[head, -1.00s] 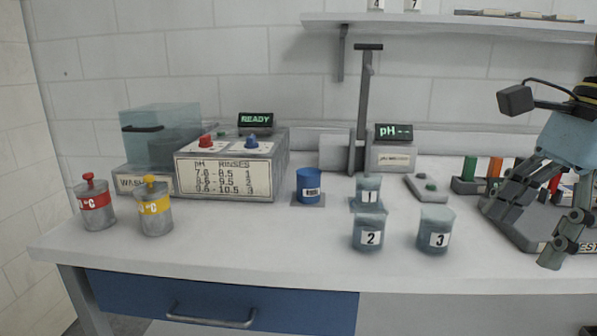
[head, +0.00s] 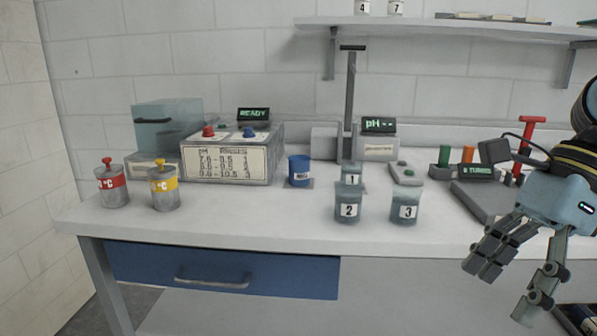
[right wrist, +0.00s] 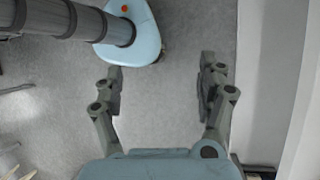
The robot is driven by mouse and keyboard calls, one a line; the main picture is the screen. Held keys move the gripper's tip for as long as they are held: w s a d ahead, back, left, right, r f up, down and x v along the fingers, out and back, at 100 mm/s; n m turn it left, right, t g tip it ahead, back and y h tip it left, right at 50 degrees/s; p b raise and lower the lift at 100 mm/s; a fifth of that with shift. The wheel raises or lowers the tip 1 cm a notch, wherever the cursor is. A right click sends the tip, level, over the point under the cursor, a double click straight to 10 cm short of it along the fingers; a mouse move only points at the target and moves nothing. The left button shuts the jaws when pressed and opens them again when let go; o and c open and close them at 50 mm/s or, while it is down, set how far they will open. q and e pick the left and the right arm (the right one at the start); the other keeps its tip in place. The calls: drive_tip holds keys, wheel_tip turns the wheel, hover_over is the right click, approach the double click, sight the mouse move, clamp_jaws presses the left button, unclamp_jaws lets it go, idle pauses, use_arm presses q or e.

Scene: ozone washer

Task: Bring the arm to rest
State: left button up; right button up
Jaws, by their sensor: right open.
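My right gripper (head: 503,288) is at the right of the head view, in front of the bench's front edge, with its fingers pointing down. In the right wrist view the right gripper (right wrist: 160,85) has its two fingers spread wide, with nothing between them but grey floor (right wrist: 180,105) below. My left gripper is not in view.
The bench (head: 260,235) holds beakers 1 (head: 351,172), 2 (head: 348,203) and 3 (head: 405,206), a blue cup (head: 299,170), red-lidded (head: 112,188) and yellow-lidded (head: 164,190) canisters, and a READY control box (head: 225,165). A shelf (head: 440,28) hangs above.

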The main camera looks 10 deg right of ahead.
drive_tip(key=w+a+f+m+t+y, duration=0.45)
drive_tip(key=a+f+m+y, duration=0.35)
drive_tip(key=f+m+y, duration=0.3)
drive_tip(key=d+f+m+t+h, duration=0.3)
drive_tip(key=f+m+t+h, duration=0.15)
drive_tip(key=f+m, duration=0.45)
drive_tip(key=d+f+m+t+h, duration=0.2)
drive_tip(key=f+m+t+h, duration=0.4)
drive_tip(key=m, duration=0.5)
drive_tip(key=s+d+f+m+g+h, duration=0.25)
drive_tip(key=s+f+m, duration=0.45)
drive_tip(key=f, duration=0.4)
drive_tip(key=s+d+f+m+g+h, duration=0.1)
drive_tip(key=s+f+m+g+h, duration=0.25)
drive_tip(key=s+f, duration=0.55)
drive_tip(key=s+f+m+g, duration=0.4)
drive_tip(key=s, duration=0.6)
drive_tip(key=s+f+m+g, duration=0.3)
drive_tip(key=s+f+m, duration=0.1)
drive_tip(key=s, duration=0.5)
drive_tip(key=shift+s+d+f+g+h, duration=0.25)
drive_tip(key=shift+s+f+g+h, duration=0.2)
drive_tip(key=shift+f, duration=0.35)
